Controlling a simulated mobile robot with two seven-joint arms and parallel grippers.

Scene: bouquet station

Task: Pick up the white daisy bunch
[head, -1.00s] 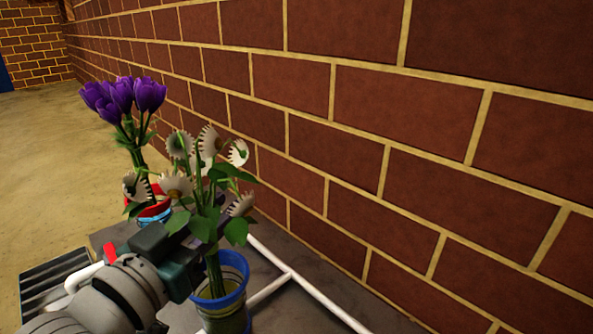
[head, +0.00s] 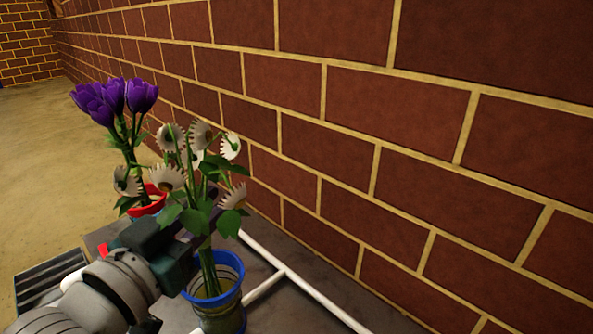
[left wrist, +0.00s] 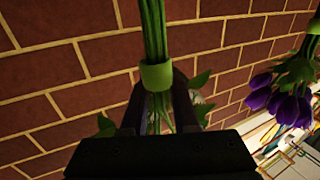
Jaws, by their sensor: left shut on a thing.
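The white daisy bunch (head: 172,178) stands upright near the middle of the head view, with white blooms, green leaves and long stems. My left gripper (head: 205,222) is shut on its stems, just under the leaves. In the left wrist view, the two dark fingers of the left gripper (left wrist: 159,100) close on the stems by a green band (left wrist: 157,77). The lower stems reach down into a blue-rimmed bucket (head: 222,322). I cannot tell if the stem ends touch its bottom. My right gripper is not in view.
Purple flowers (head: 112,98) stand in a red-rimmed bucket (head: 149,208) behind and left of the daisies. A white rail (head: 305,290) runs along the grey surface at right. A brick wall (head: 400,190) is close on the right. A dark grate (head: 45,275) lies at left.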

